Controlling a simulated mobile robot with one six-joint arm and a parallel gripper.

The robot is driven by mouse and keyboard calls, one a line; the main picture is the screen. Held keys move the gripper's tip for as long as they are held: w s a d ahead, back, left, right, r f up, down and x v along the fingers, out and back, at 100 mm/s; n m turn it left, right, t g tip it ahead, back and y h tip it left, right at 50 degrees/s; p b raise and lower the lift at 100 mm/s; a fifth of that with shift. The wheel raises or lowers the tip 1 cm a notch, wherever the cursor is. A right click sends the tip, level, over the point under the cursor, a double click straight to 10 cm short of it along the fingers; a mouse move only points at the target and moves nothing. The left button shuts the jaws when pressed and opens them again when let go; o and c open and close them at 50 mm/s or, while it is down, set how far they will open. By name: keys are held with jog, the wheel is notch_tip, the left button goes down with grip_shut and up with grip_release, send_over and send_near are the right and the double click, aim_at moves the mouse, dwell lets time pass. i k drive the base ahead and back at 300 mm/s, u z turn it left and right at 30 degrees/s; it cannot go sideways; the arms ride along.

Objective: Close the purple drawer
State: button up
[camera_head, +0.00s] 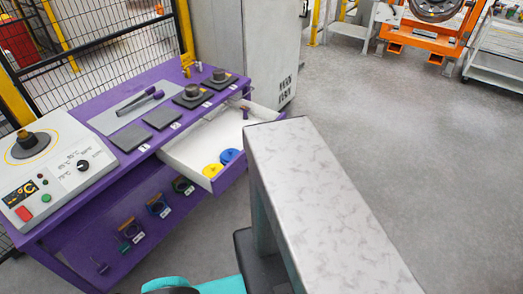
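The purple drawer (192,152) stands open, pulled out from the purple workbench (62,214) toward the middle of the picture. Its inside is white, and a strip of its purple front (231,173) shows. A yellow disc (212,170) and a blue disc (229,155) lie in the drawer near its front. The pale slab in the foreground hides part of the drawer's front. My gripper is not in view. Only teal and dark parts, probably of my arm, show at the bottom edge.
A long pale slab-topped object (315,190) fills the foreground, close to the drawer's front. A grey cabinet (250,50) stands behind. The floor (420,150) at right is clear.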

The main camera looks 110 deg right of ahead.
aim_at(201, 145)
jog(key=u, duration=1.15)
jog(key=k, duration=0.15)
jog(key=z, duration=3.15)
jog(key=k, duration=0.2)
jog(key=z, duration=2.3)
